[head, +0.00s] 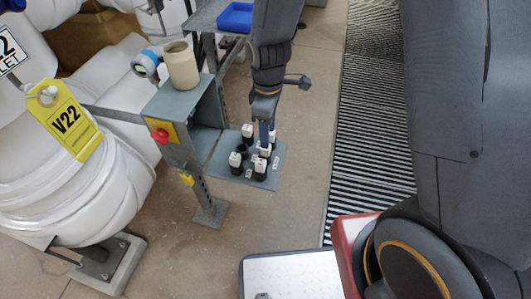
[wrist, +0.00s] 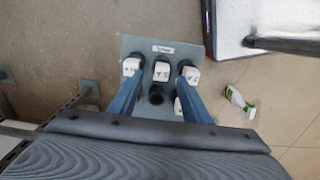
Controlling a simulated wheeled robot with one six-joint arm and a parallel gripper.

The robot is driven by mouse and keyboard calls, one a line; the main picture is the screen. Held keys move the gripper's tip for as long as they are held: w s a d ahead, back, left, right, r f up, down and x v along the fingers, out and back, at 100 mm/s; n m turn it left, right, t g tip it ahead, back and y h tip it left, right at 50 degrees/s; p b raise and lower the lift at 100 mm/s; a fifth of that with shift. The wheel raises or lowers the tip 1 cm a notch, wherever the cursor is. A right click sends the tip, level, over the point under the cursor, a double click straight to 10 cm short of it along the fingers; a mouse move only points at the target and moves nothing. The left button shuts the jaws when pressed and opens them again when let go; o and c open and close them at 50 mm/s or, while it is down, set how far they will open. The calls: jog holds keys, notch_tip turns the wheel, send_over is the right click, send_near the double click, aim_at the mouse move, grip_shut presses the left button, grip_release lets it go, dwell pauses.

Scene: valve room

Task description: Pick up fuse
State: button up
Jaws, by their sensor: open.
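Several white fuses stand in black holders on a grey plate (head: 228,168) in the head view. One fuse (head: 235,159) is at the plate's left and another (head: 260,166) is near its front. My gripper (head: 268,145) points down over the plate's right part and hides some of it. In the wrist view the two blue fingers are apart, with the gripper (wrist: 161,80) open and empty. A middle fuse (wrist: 161,71) shows between the fingertips, with a fuse (wrist: 131,66) to its left and one (wrist: 192,75) to its right. Contact cannot be told.
An empty black holder (wrist: 156,95) shows between the fingers. In the head view a grey box (head: 178,102) with a red button (head: 160,136) and a beige cup (head: 181,66) adjoins the plate. A green-and-white bottle (wrist: 239,101) lies on the floor in the wrist view.

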jog(key=f, duration=0.3)
jog(key=f+b, duration=0.1)
jog(key=f, duration=0.1)
jog(key=shift+s+a+f, duration=0.1)
jog(key=shift+a+f, duration=0.2)
grip_shut()
notch_tip(320, 180, up, 10)
jog(key=p, duration=0.1)
jog(key=shift+p, duration=0.4)
